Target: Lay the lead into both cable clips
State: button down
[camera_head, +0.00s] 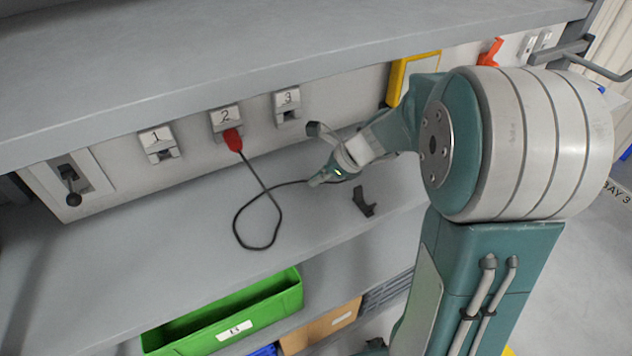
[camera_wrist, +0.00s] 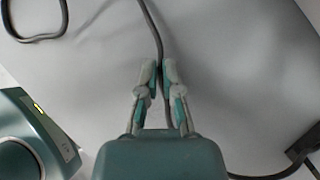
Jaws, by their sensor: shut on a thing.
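The lead (camera_head: 236,226) is a thin dark cable that runs from a red plug (camera_head: 233,140) at socket 2 and loops over the grey shelf to my gripper (camera_head: 318,182). In the wrist view the lead (camera_wrist: 154,30) comes down between the fingertips of my gripper (camera_wrist: 159,72), which are shut on it. A black clip (camera_head: 363,203) stands on the shelf, right of and nearer than my gripper. A black piece, seemingly this clip, shows at the wrist view's right edge (camera_wrist: 306,146), with a dark strand leading towards it. I cannot make out a second clip.
Sockets 1 (camera_head: 159,143) and 3 (camera_head: 287,104) and a lever switch (camera_head: 70,185) are on the back panel. An upper shelf (camera_head: 250,55) overhangs them. A green bin (camera_head: 225,318) is below the front edge. The shelf's left part is clear.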

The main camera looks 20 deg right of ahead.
jog(key=shift+r, duration=2.3)
jog(key=shift+s+d+n+g+y, duration=0.15)
jog(key=shift+s+d+n+g, duration=0.4)
jog(key=shift+s+d, duration=1.05)
jog(key=shift+s+d+n+g+y, duration=0.3)
jog(key=shift+s+d+n, duration=0.6)
jog(key=shift+d, duration=1.35)
jog(key=shift+s+d+n+g+y, duration=0.1)
jog(key=shift+s+d+n+g, duration=0.45)
jog(key=shift+s+d, duration=1.1)
jog(key=shift+w+d, duration=0.25)
jog(key=n+g, duration=0.1)
jog(key=n, duration=0.1)
jog(key=n+g, duration=0.1)
jog(key=n, duration=0.1)
jog(key=shift+w+d+g, duration=0.1)
jog(key=shift+w+g, duration=0.1)
jog(key=shift+g, duration=0.2)
jog(key=shift+w+f, duration=0.15)
jog(key=shift+f, duration=0.05)
